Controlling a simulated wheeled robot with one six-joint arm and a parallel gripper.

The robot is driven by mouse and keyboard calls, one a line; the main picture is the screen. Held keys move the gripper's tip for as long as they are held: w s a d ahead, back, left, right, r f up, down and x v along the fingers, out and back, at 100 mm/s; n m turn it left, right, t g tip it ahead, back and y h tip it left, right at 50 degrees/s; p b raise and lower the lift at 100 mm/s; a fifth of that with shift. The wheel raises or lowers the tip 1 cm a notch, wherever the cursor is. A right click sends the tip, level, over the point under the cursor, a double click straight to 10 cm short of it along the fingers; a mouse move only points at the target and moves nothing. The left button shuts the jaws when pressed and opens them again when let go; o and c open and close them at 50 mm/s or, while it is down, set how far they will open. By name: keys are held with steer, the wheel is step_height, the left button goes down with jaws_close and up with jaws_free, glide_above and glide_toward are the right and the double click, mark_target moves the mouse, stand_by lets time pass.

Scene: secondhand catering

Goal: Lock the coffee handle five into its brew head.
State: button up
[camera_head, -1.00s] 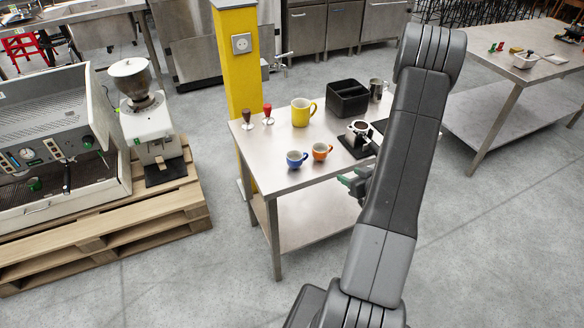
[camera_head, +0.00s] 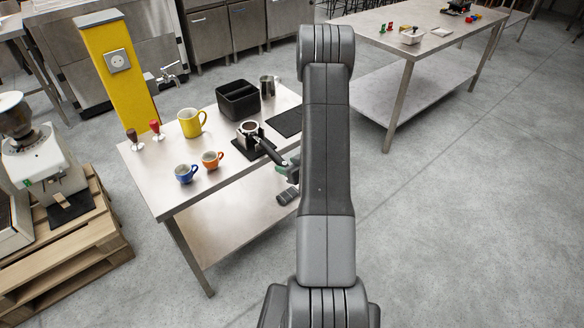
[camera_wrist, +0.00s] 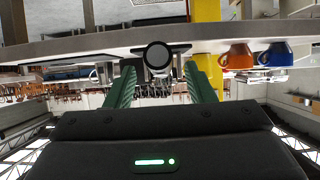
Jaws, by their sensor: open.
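The coffee handle (camera_head: 268,149) rests in a black stand on the steel table, its basket filled with brown grounds. Its dark grip points toward my gripper (camera_head: 284,172), which is at the table's front edge and partly hidden by my arm. In the wrist view, which is upside down, the round end of the handle (camera_wrist: 157,54) shows between the two green fingers of my gripper (camera_wrist: 160,72). The fingers are apart, with no visible contact on the handle. I cannot read a number on it. The brew head is out of view.
The steel table (camera_head: 150,190) also holds an orange cup (camera_head: 211,160), a blue cup (camera_head: 184,174), a yellow mug (camera_head: 190,122), a black box (camera_head: 238,99), a metal jug (camera_head: 267,86) and two tampers (camera_head: 155,128). A grinder (camera_head: 45,165) stands on a pallet at left. Floor at right is clear.

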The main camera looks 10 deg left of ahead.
mark_target(281, 160)
steer(key=shift+b+x, duration=1.2)
steer(key=shift+x, duration=1.1)
jaws_close()
steer(key=shift+w+r, duration=0.1)
steer(key=shift+r, duration=0.05)
steer(key=shift+r, duration=0.6)
steer(key=shift+r+p, duration=1.55)
steer(key=shift+r, duration=1.4)
